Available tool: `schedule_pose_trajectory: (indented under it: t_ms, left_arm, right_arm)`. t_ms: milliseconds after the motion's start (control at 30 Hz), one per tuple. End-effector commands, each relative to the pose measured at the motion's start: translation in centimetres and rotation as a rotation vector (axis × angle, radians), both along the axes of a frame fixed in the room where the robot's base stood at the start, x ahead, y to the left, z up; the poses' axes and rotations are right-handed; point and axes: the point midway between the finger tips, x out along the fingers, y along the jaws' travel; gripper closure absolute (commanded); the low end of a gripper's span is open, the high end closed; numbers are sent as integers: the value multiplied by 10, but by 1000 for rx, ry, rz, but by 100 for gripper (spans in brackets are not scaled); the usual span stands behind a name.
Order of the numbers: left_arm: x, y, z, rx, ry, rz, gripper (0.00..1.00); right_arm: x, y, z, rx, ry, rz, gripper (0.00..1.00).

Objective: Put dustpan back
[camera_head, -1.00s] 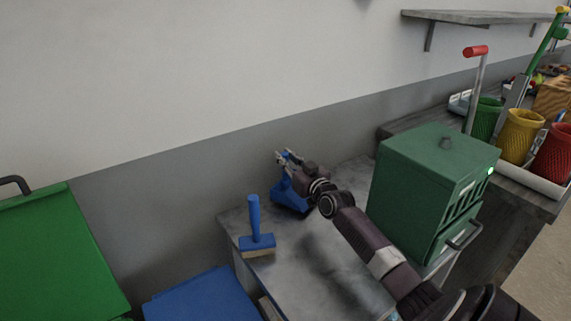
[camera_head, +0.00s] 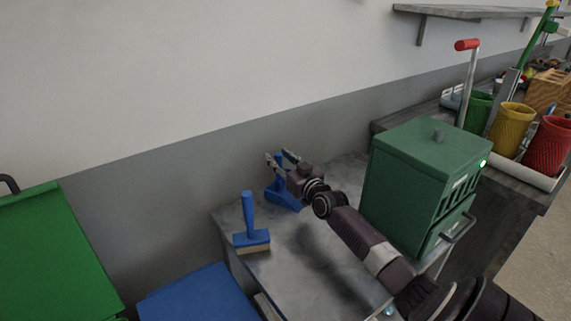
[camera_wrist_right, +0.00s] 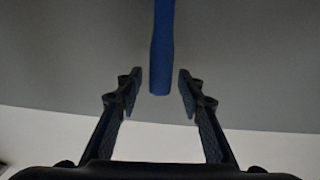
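The blue dustpan (camera_head: 283,197) stands on the grey metal table, near its back edge by the wall, with its handle upright. My right gripper (camera_head: 281,157) is at the handle, its two fingers spread to either side. In the right wrist view the blue handle (camera_wrist_right: 161,50) comes down from the top, its end between the open fingertips (camera_wrist_right: 160,75), with a gap on both sides. Part of the dustpan is hidden behind my right gripper. My left gripper is not in view.
A blue hand brush (camera_head: 250,237) stands on the table (camera_head: 300,262), left of the dustpan. A green metal box (camera_head: 410,185) stands right of my right arm. Blue (camera_head: 195,295) and green (camera_head: 55,250) lids are at lower left. The wall is close behind the dustpan.

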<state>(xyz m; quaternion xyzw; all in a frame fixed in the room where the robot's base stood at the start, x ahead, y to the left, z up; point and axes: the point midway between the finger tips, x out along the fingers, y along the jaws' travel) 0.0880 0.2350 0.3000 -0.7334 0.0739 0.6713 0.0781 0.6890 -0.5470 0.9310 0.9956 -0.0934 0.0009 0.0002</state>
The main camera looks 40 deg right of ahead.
Motion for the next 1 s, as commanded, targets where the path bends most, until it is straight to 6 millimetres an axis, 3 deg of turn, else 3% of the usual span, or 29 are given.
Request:
schedule_pose_trajectory:
  t_ms: [167,600,800,1000]
  left_arm:
    - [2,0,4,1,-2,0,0]
    - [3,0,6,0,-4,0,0]
    - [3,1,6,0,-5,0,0]
    - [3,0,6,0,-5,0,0]
  right_arm:
    - [-21,5,-2,3,5,2,65]
    - [-97,19,-3,0,4,0,65]
    - [-114,21,-2,1,2,0,65]
    - [-116,22,-1,1,1,0,65]
